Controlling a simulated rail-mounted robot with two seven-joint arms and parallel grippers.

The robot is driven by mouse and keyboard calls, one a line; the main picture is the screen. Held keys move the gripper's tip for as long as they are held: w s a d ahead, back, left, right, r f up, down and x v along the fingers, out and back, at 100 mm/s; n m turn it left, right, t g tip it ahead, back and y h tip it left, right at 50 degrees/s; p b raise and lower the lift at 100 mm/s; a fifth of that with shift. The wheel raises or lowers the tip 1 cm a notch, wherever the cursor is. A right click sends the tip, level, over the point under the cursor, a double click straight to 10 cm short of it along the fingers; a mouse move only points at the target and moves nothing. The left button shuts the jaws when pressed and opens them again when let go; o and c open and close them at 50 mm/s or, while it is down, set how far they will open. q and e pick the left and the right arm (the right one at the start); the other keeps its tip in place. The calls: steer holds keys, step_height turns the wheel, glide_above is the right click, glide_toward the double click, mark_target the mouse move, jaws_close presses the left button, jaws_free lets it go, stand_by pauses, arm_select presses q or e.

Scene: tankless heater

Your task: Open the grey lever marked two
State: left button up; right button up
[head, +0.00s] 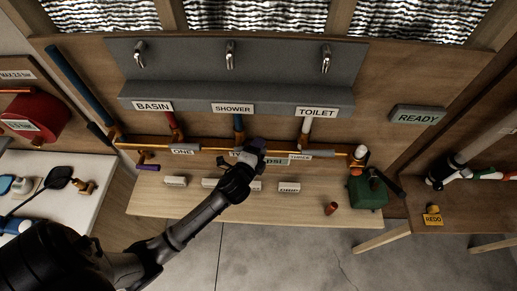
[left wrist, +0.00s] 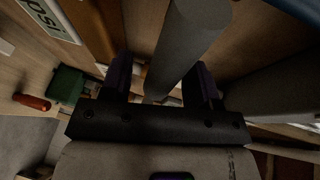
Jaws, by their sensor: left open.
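My left gripper (head: 252,155) is in front of the middle of the copper pipe, below the SHOWER sign (head: 233,108). It hides most of the label between ONE (head: 182,151) and THREE (head: 300,157), and the lever there cannot be made out in the head view. In the left wrist view my left gripper (left wrist: 161,82) is open. A grey cylindrical lever (left wrist: 188,45) runs between its two dark fingers; I cannot tell whether they touch it. My right gripper is not in view.
The copper pipe (head: 150,143) runs along the wooden wall above a wooden shelf (head: 150,198). A green box (head: 366,193) stands at the shelf's right end, with a red-brown handle (head: 331,208) nearby. A READY sign (head: 418,116) hangs at right.

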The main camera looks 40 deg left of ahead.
arm_select(q)
steer(key=shift+c, duration=0.3)
jaws_close()
